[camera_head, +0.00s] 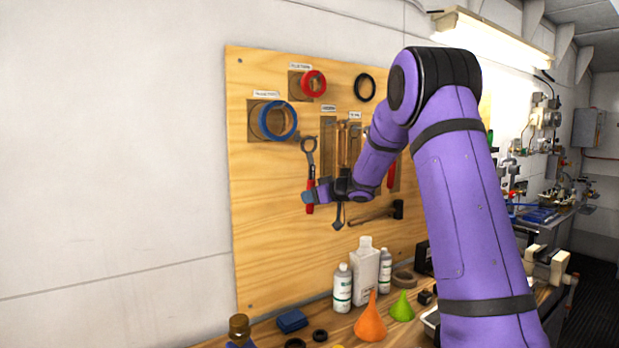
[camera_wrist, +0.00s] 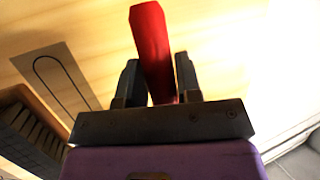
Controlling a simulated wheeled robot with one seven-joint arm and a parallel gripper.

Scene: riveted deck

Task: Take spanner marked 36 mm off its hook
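A red-handled spanner with a dark ring head (camera_head: 309,144) is upright in front of the wooden tool board, at the left of its row of tools. My gripper (camera_head: 311,196) is at the lower part of its red handle. The ring head is out of the wrist view. I cannot read a size mark on the spanner. I cannot tell whether its head still touches a hook.
The wooden board (camera_head: 262,215) holds tape rolls, a hammer (camera_head: 375,214) and other tools. A bare panel with a drawn outline (camera_wrist: 62,80) shows beside my gripper. Bottles (camera_head: 365,270), an orange funnel (camera_head: 370,322) and a green funnel (camera_head: 402,308) stand on the bench below.

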